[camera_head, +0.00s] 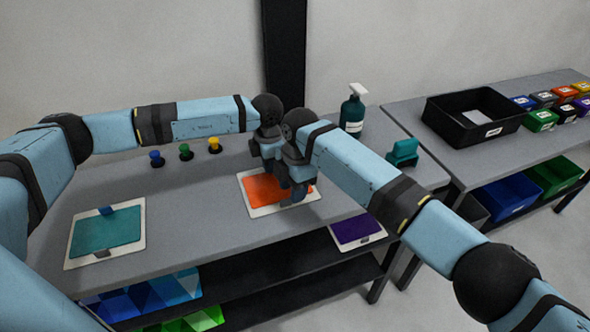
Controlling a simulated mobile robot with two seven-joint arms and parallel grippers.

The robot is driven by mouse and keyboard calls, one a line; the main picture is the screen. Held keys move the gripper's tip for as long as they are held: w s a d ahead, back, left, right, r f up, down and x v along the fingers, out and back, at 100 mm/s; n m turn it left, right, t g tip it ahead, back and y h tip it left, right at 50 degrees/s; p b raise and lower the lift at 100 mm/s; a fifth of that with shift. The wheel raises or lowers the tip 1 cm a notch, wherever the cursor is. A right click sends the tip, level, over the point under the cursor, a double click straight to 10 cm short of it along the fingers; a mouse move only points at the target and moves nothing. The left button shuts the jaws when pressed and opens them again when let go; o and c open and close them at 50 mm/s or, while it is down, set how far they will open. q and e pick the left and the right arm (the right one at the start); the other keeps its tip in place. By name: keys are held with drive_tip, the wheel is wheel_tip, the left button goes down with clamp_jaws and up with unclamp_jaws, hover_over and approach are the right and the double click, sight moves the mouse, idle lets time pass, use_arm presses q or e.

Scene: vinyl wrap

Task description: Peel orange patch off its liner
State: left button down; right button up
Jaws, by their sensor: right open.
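The orange patch (261,188) lies on its white liner (256,210) near the front middle of the table. My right gripper (293,198) is low over the patch's right part and hides some of it. It is open. I cannot tell whether its fingers touch the patch. My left gripper (268,168) is just behind and left of the right one, at the patch's back edge. Its fingers are mostly hidden, so its opening cannot be seen. The patch looks flat where it shows.
A teal patch (106,232) on a white liner lies at the left, a purple patch (356,229) at the front right. Blue, green and yellow knobs (185,151) stand behind. A spray bottle (352,112), teal holder (403,151) and black bin (470,119) are at right.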

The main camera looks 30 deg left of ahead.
drive_tip(key=shift+s+a+f, duration=0.1)
drive_tip(key=shift+s+f, duration=0.05)
drive_tip(key=shift+f, duration=1.2)
drive_tip(key=shift+c, duration=0.4)
clamp_jaws()
use_arm(q)
drive_tip(key=shift+r, duration=0.75)
drive_tip(key=shift+r, duration=3.45)
use_arm(e)
drive_tip(key=shift+c, duration=0.2)
unclamp_jaws()
